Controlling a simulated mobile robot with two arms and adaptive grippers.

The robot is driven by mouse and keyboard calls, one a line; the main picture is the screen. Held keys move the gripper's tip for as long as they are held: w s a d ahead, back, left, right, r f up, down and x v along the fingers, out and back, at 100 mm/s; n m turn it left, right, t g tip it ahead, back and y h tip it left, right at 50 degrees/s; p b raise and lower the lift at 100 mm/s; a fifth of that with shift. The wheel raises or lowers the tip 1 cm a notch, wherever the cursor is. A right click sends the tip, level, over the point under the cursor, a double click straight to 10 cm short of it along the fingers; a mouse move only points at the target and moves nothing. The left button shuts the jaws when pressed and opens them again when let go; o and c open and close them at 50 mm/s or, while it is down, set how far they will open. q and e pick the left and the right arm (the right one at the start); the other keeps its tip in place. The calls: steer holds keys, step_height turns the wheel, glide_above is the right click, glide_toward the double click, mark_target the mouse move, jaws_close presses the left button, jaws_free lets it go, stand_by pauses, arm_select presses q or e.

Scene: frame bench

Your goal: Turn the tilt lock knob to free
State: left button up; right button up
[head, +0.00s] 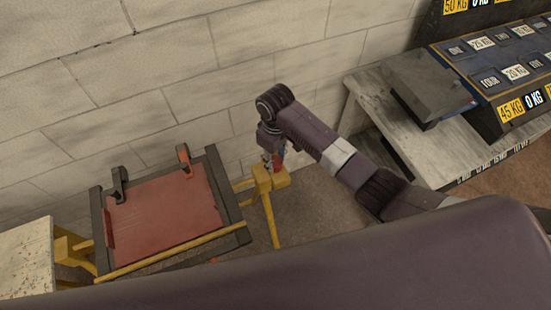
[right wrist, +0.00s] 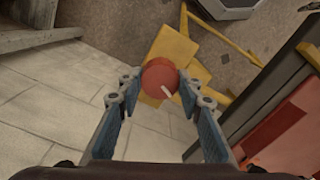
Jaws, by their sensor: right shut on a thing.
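The tilt lock knob (right wrist: 160,79) is a round red knob with a white pointer line, seen from above in the right wrist view. It sits on a yellow bracket (right wrist: 184,52) of the frame. My right gripper (right wrist: 159,82) has its blue fingers on either side of the knob and is shut on it. In the head view my right gripper (head: 271,160) reaches down to the yellow post at the right of the frame, and only a little red of the knob (head: 279,157) shows. The red panel (head: 163,211) sits in a dark frame left of the knob. My left gripper is not in view.
A block wall (head: 150,80) stands close behind the frame. A grey bench (head: 400,120) with a dark box (head: 425,85) and a panel with weight labels (head: 505,70) is at the right. A pale tabletop (head: 27,262) is at the left edge.

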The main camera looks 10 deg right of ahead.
mark_target(276, 161)
steer(key=shift+w+n, duration=0.1)
steer(key=shift+n, duration=1.8)
steer(key=shift+r, duration=0.1)
steer(key=o, duration=1.2)
steer(key=shift+c, duration=0.2)
step_height(276, 161, up, 12)
